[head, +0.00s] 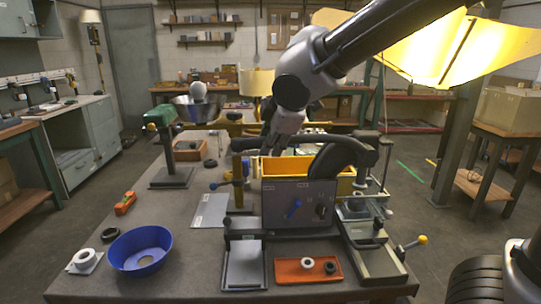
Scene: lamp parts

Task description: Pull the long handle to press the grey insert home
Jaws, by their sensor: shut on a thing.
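My gripper (268,142) points down behind the grey-fronted box in the middle of the bench, and its black fingers are partly hidden. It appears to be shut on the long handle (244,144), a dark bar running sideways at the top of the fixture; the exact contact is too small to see. A small press (360,206) with a grey body stands at the right of the box. I cannot make out the grey insert with certainty.
A blue bowl (140,251), an orange tray (307,270) with small rings, and a grey tray (244,267) lie along the front. A yellow-knobbed lever (413,243) sticks out at the right. A green-topped stand (165,147) is at left.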

